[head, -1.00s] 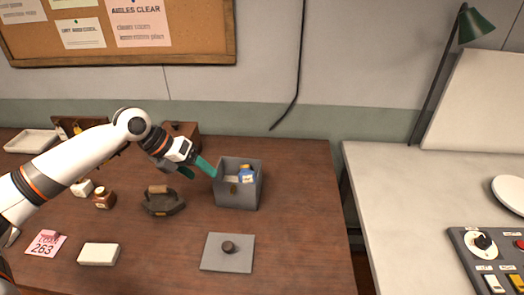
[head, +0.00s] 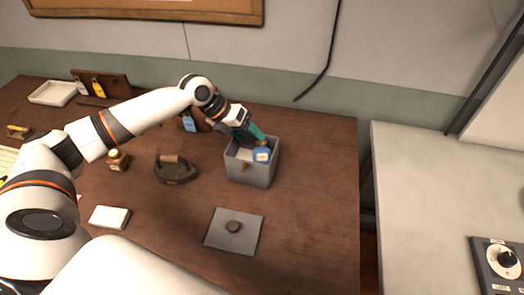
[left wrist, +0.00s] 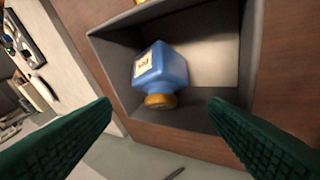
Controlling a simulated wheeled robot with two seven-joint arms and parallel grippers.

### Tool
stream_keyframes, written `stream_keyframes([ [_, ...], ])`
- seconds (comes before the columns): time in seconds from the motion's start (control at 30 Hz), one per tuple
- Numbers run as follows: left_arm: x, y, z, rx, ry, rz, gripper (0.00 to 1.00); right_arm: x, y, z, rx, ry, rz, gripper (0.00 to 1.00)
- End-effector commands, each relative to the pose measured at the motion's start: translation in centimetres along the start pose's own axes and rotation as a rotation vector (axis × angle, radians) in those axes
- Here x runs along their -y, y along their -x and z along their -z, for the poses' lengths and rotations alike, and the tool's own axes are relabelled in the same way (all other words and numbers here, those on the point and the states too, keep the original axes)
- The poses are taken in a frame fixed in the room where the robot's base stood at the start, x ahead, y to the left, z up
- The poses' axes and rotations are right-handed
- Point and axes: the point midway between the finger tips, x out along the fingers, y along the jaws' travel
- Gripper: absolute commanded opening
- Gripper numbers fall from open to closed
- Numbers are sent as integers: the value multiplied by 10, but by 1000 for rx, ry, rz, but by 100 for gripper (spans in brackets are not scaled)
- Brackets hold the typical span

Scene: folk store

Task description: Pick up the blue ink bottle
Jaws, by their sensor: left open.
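The blue ink bottle (head: 262,154) is inside the open grey box (head: 250,174), on its right side in the head view. In the left wrist view the bottle (left wrist: 162,72) shows a pale label and an orange-brown cap, inside the grey box (left wrist: 108,62). My left gripper (head: 254,137) is over the back of the box, with teal fingers. In the left wrist view the fingers (left wrist: 160,118) are apart, with the bottle's cap between and beyond them, and nothing is held. My right gripper is out of view.
A grey lid with a knob (head: 234,231) lies in front of the box. A dark iron (head: 176,170), a small brown jar (head: 118,160) and a white block (head: 109,217) are to the left. The table's right part is clear.

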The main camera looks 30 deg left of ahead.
Motion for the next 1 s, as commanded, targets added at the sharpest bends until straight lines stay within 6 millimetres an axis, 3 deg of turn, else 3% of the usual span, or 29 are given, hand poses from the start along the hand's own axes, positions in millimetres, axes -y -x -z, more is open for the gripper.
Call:
stream_keyframes([
  [0.17, -2, -23, 1, 5, 3, -2, 69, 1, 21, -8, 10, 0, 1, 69],
  [0.3, 0, -42, 1, 3, 2, -2, 69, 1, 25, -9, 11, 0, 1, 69],
  [0.6, 2, -49, 0, 1, 0, 0, 69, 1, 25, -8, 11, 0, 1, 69],
  [0.77, 1, -49, 0, 1, 0, 0, 43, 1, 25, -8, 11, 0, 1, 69],
  [1.0, 0, -47, 1, 0, 0, -1, 41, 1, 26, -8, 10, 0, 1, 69],
])
